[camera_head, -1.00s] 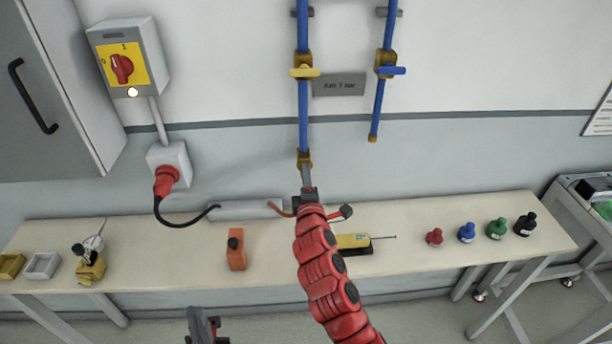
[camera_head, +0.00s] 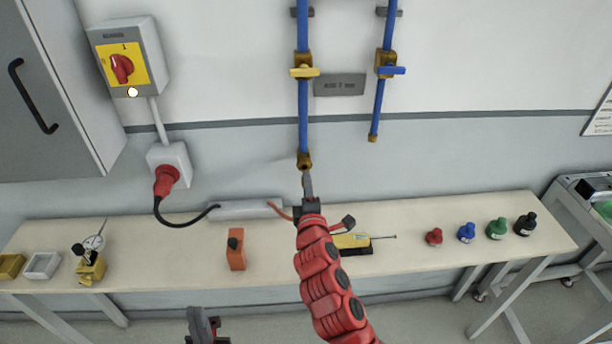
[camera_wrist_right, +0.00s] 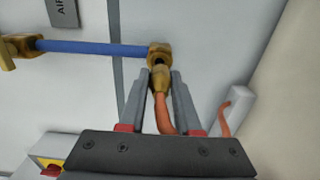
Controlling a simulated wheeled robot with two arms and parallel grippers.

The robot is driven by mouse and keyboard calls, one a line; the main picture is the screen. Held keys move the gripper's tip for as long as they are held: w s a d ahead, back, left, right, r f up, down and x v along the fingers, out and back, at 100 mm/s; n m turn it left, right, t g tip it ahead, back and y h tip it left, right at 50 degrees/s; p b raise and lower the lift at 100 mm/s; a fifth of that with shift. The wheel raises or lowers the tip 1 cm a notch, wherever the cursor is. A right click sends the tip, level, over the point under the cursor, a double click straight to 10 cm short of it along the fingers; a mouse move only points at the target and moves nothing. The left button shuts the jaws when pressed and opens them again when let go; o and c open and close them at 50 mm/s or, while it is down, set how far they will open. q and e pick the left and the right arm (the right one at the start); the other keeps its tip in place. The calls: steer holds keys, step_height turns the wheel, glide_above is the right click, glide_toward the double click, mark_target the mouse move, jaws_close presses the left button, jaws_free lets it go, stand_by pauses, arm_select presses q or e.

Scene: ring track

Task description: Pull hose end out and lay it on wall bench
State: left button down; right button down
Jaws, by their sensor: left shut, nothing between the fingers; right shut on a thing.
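The hose end is a brass fitting (camera_wrist_right: 160,79) on an orange hose (camera_wrist_right: 164,115), seen in the right wrist view between my right fingers. My right gripper (camera_head: 307,174) is shut on it, just under the brass socket (camera_head: 304,160) at the foot of the left blue pipe. In the wrist view the fitting lies right at the socket (camera_wrist_right: 158,55); whether its tip is still inside I cannot tell. The wall bench (camera_head: 180,262) runs below along the wall. My left gripper (camera_head: 203,322) is shut and empty at the bottom edge, in front of the bench.
The bench holds an orange block (camera_head: 236,250), a yellow device (camera_head: 352,243), a dial gauge stand (camera_head: 90,266), trays (camera_head: 42,265) and several coloured bottles (camera_head: 467,233). A grey duct (camera_head: 242,209) lies at the back. Bare bench shows left of the orange block.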

steer(key=shift+s, duration=1.4)
steer(key=shift+d, duration=0.1)
steer(key=s+d+f, duration=1.3)
steer(key=s+f, duration=0.2)
steer(key=shift+s+f+h, duration=0.15)
steer(key=shift+f+h, duration=0.15)
steer(key=shift+f, duration=0.05)
